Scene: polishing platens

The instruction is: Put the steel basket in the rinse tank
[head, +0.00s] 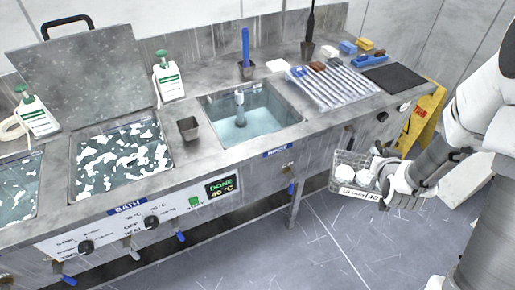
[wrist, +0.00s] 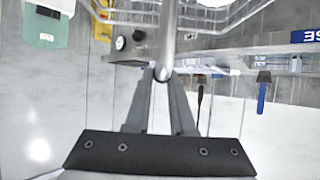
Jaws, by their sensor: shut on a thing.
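The steel basket (head: 347,171) is a wire basket with white pieces inside and a tag on its front. It hangs in the air off the front of the bench, to the right in the head view. My gripper (head: 383,170) is at its right side. In the wrist view my gripper (wrist: 162,78) is shut on a metal bar of the basket, with the basket's wires (wrist: 203,22) beyond. The rinse tank (head: 270,94) is sunk in the bench top, left of and behind the basket. It holds clear bluish water, with a grey spout standing in it.
A ribbed rack (head: 338,86) and a dark mat (head: 394,77) lie to the right. A blue-handled brush (head: 246,50) stands behind the rinse tank.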

